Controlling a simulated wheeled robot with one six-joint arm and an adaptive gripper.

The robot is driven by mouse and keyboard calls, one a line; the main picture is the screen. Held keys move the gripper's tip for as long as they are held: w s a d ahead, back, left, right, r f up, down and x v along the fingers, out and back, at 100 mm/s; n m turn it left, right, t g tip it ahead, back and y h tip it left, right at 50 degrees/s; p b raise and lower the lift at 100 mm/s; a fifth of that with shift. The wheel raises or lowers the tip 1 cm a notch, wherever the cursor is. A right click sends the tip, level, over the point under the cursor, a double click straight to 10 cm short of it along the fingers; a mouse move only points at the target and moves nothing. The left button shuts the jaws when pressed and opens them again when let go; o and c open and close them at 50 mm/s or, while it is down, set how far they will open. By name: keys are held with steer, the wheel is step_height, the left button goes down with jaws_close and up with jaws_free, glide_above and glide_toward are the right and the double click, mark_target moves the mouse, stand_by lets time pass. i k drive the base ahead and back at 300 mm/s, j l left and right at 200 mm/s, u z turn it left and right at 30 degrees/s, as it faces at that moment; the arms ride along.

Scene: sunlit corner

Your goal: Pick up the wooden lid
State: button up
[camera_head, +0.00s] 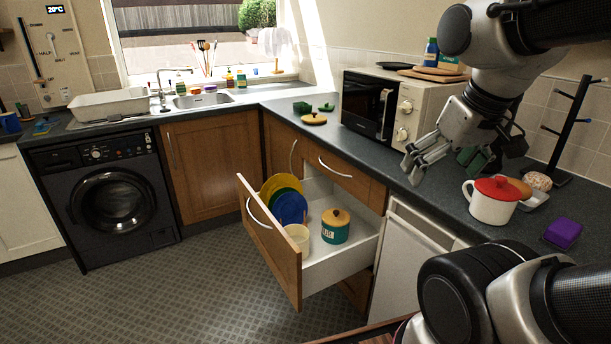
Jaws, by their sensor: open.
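A wooden lid (336,216) with a small knob sits on a teal jar (335,234) inside the open drawer. Another round, yellowish wooden lid with a knob (314,119) lies on the counter left of the microwave. My gripper (424,162) is open and seems empty, in front of the microwave's right side. In the picture it is up and right of the jar and right of the lid on the counter, apart from both. Part of my gripper is hidden by its own links.
The open drawer (274,253) also holds coloured plates (290,207) and a cream cup (298,236). On the right counter are a white pot with a red lid (492,205), a purple block (562,233) and a black rack (566,130). The microwave (383,110) stands behind my gripper.

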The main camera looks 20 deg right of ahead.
mark_target(314, 117)
steer(key=i+j+u, duration=0.1)
steer(key=j+u, duration=0.25)
steer(key=i+j+u, duration=0.4)
steer(key=j, duration=0.4)
steer(key=i+j+u, duration=0.4)
steer(key=i+j, duration=0.35)
steer(key=i, duration=0.45)
steer(key=i+j+z, duration=0.1)
steer(key=i, duration=0.45)
steer(key=i+l+z, duration=0.15)
steer(key=i+z, duration=0.95)
steer(key=z, duration=0.2)
steer(key=i+j+z, duration=0.3)
steer(key=z, duration=0.15)
steer(key=i+z, duration=0.45)
steer(key=i+j+z, duration=0.15)
steer(key=i+z, duration=0.15)
steer(key=z, duration=0.2)
steer(key=i+j+z, duration=0.3)
steer(key=z, duration=0.15)
steer(key=i, duration=0.05)
